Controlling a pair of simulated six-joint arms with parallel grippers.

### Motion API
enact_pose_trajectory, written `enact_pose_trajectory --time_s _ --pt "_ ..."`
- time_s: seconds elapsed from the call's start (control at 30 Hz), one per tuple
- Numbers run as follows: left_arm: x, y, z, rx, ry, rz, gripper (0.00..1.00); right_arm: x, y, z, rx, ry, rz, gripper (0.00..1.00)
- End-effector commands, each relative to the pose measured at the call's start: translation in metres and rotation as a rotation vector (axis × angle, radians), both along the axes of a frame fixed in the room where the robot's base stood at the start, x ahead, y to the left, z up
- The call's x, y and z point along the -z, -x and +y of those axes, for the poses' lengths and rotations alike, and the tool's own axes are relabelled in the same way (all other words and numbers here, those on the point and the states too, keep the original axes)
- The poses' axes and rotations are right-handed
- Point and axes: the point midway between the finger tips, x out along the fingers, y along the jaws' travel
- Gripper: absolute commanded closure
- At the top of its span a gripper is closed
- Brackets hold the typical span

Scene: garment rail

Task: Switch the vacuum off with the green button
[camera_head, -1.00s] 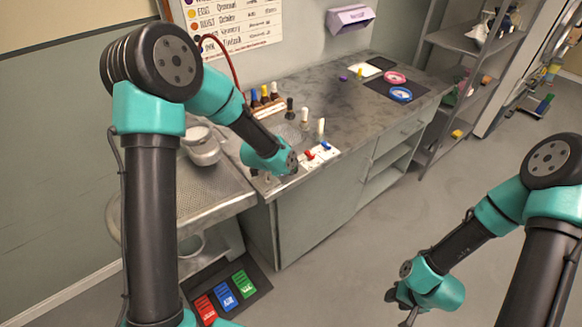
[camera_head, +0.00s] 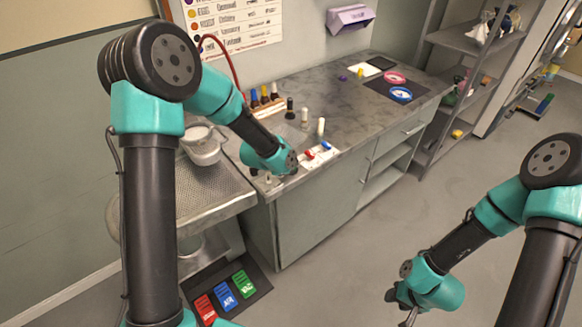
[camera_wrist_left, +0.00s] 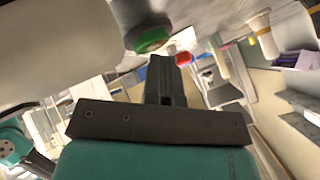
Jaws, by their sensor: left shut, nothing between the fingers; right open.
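In the left wrist view a round green button (camera_wrist_left: 150,41) with a grey rim is close by the fingertips of my left gripper (camera_wrist_left: 165,60). The fingers are shut with nothing between them. I cannot tell whether they touch the button. A red knob (camera_wrist_left: 185,40) is just to the right of it. In the head view my left wrist is over the counter's front corner and hides the green button and the left fingers. A white plate (camera_head: 330,156) with a red and a blue knob shows just right of it. My right gripper (camera_head: 398,298) is open and empty over the floor.
The grey counter (camera_head: 350,100) holds bottles, white pegs and pink and blue dishes. A metal-mesh stand (camera_head: 205,190) is at the left. Red, blue and green pedals (camera_head: 225,293) are on the floor. Shelves (camera_head: 465,50) stand at the right; the floor between is clear.

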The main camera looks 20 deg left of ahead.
Motion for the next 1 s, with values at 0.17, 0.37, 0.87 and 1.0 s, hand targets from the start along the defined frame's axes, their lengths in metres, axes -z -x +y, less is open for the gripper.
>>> enact_pose_trajectory --time_s 0.17,0.37,0.87,1.0 --pt "-0.003 0.0 0.0 0.001 0.0 -0.002 1.0 0.0 0.0 0.0 0.0 0.0 0.0 0.57" --pt "-0.017 -0.001 0.0 0.0 0.001 -0.004 1.0 0.0 0.0 0.0 0.0 0.0 0.0 0.57" --pt "-0.056 -0.001 0.0 0.0 0.001 -0.005 1.0 0.0 0.0 0.0 0.0 0.0 0.0 0.57" --pt "-0.061 -0.001 0.0 0.0 0.0 -0.003 1.0 0.0 0.0 0.0 0.0 0.0 0.0 0.57"
